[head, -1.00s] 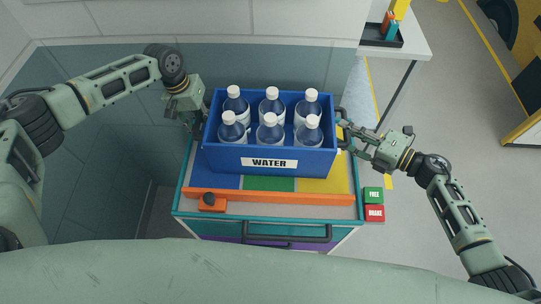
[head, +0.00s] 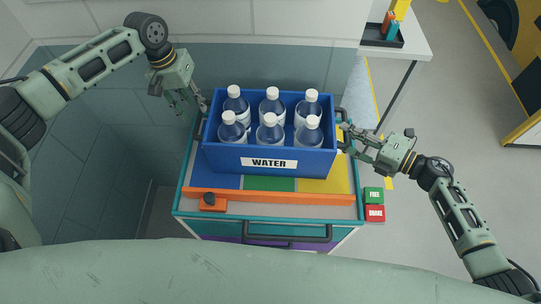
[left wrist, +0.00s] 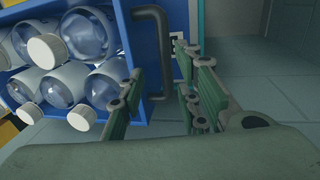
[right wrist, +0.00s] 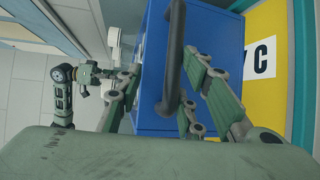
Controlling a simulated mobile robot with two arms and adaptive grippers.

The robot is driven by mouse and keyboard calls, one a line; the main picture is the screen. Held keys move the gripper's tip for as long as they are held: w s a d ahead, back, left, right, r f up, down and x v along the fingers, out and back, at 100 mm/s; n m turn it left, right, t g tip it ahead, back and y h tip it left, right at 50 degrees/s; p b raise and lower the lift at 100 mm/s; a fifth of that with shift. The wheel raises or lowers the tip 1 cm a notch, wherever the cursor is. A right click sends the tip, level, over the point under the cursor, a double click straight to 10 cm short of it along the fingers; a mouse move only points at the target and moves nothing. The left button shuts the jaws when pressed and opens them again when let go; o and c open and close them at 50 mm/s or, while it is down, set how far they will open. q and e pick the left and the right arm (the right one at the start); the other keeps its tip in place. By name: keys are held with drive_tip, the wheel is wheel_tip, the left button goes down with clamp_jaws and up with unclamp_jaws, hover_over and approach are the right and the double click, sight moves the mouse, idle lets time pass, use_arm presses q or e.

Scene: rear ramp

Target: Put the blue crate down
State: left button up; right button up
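The blue crate (head: 222,158), labelled WATER and holding several capped bottles (head: 270,130), sits level on the cart top (head: 190,170), over its blue, green and yellow panels. My left gripper (head: 190,104) is open above and to the left of the crate's left handle (head: 200,128), apart from it. In the left wrist view that handle (left wrist: 158,50) lies ahead of the spread fingers (left wrist: 160,95). My right gripper (head: 348,138) is open at the right handle (head: 341,115). In the right wrist view its fingers (right wrist: 165,90) stand apart on either side of the handle (right wrist: 173,60).
An orange bar (head: 280,197) runs along the cart's front, with a dark knob (head: 209,199) at left. Green FREE (head: 374,194) and red BRAKE (head: 375,213) buttons sit at the right. A wall stands behind; a white table (head: 415,45) is back right.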

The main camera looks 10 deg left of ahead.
use_arm(q)
drive_tip(key=shift+s+d+r, duration=0.1)
drive_tip(key=shift+s, duration=0.05)
use_arm(e)
drive_tip(key=v, duration=1.1)
drive_tip(key=shift+d, duration=0.25)
use_arm(q)
drive_tip(key=shift+a, duration=0.2)
drive_tip(key=shift+d, duration=0.1)
use_arm(e)
drive_tip(key=shift+w, duration=0.1)
